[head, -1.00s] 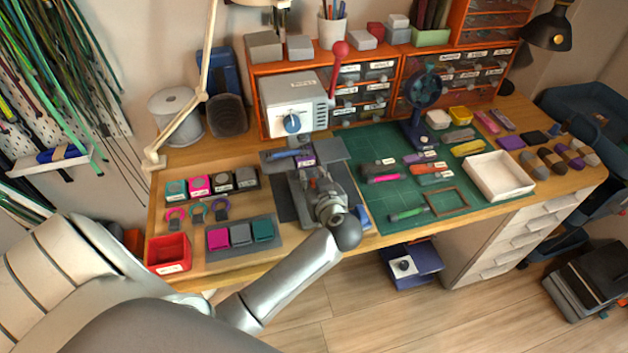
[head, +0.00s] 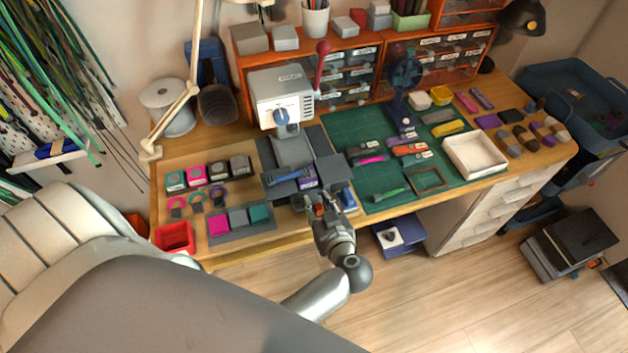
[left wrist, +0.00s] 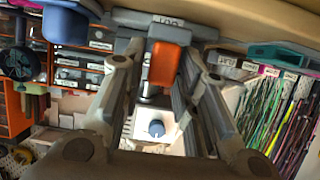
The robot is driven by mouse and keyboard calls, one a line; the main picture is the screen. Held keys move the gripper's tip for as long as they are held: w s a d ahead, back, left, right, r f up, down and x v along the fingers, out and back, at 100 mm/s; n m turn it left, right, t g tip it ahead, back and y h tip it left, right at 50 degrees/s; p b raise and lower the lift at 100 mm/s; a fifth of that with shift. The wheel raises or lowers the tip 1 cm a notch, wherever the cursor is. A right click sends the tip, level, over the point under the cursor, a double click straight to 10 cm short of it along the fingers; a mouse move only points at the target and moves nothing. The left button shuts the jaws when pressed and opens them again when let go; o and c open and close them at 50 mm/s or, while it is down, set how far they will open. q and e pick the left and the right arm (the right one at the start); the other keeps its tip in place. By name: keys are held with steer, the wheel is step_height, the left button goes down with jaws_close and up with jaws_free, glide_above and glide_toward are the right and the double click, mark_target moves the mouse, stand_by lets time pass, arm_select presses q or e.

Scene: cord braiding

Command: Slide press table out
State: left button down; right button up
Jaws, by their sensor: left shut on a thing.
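The press (head: 281,95) is a pale box with a blue dial and a red lever on its right. Its grey press table (head: 328,168) sits forward of the press head, with a blue item and a purple labelled block on it. Bare grey base (head: 294,151) shows behind it, under the head. My left gripper (head: 318,209) is at the table's front, near the bench edge. In the left wrist view the fingers (left wrist: 160,85) are shut on an orange handle (left wrist: 166,62) on the table's front. My right gripper is not in view.
A tray of coloured blocks (head: 216,234) and a red bin (head: 174,238) lie left of the press table. A green cutting mat (head: 345,131) with tools lies to the right, with a white tray (head: 475,173) beyond. Floor is clear before the bench.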

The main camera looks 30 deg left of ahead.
arm_select(q)
steer(key=shift+s+d+f, duration=0.15)
steer(key=c, duration=1.3)
jaws_free()
steer(key=shift+r, duration=0.2)
step_height(320, 180, up, 10)
steer(key=shift+f, duration=0.1)
